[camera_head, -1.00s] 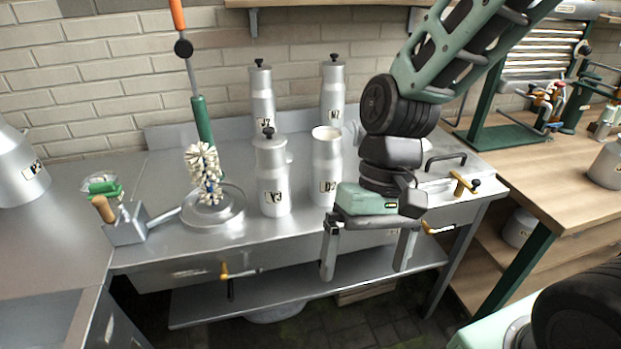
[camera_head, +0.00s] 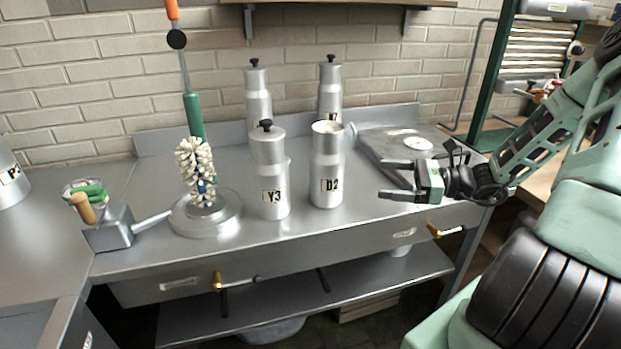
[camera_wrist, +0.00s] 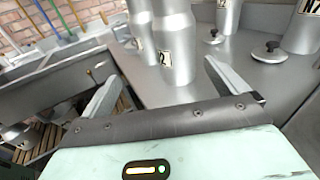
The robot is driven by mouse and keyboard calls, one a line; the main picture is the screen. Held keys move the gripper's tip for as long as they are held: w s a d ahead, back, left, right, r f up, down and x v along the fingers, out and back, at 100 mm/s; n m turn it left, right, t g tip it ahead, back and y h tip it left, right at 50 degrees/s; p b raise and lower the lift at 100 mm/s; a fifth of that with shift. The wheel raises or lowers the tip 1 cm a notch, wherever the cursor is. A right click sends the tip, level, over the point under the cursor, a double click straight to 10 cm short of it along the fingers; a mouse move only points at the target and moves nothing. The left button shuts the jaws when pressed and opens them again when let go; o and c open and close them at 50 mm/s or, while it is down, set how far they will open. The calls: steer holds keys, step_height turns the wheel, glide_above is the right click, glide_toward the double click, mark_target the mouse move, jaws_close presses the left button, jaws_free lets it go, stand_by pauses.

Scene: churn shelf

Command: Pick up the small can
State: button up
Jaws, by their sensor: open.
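Several silver metal cans stand upright on the steel counter. The can labelled D2 (camera_head: 327,165) has an open top with no lid. The can labelled Y3 (camera_head: 270,175) stands just left of it and has a black-knobbed lid. Two more lidded cans, one at the back left (camera_head: 257,95) and one at the back right (camera_head: 329,92), are partly hidden by the front pair. My gripper (camera_head: 383,179) is open and empty, right of the D2 can and pointing at it, with a gap between. In the wrist view the D2 can (camera_wrist: 178,55) appears ahead between the fingers.
A brush (camera_head: 197,165) stands on a round metal base (camera_head: 207,217) at the left. A metal box with a handle (camera_head: 109,230) is beside it. A flat grey unit (camera_head: 410,148) lies behind my gripper. A loose knobbed lid (camera_wrist: 275,51) lies on the counter in the wrist view.

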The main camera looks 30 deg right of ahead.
mark_target(326, 165)
steer(key=shift+w+d+f+m+t+h, duration=0.15)
steer(key=shift+d+m+t+h, duration=0.1)
steer(key=shift+d+m+t, duration=0.3)
steer(key=shift+d+f+m+t+h, duration=0.1)
steer(key=shift+d+m+t+h, duration=0.2)
steer(key=shift+d, duration=0.35)
steer(key=x, duration=1.1)
steer(key=shift+w+a+r+p, duration=0.1)
steer(key=shift+p, duration=0.25)
steer(key=shift+p+x, duration=0.35)
steer(key=shift+x, duration=2.6)
steer(key=shift+a, duration=0.1)
steer(key=c, duration=1.2)
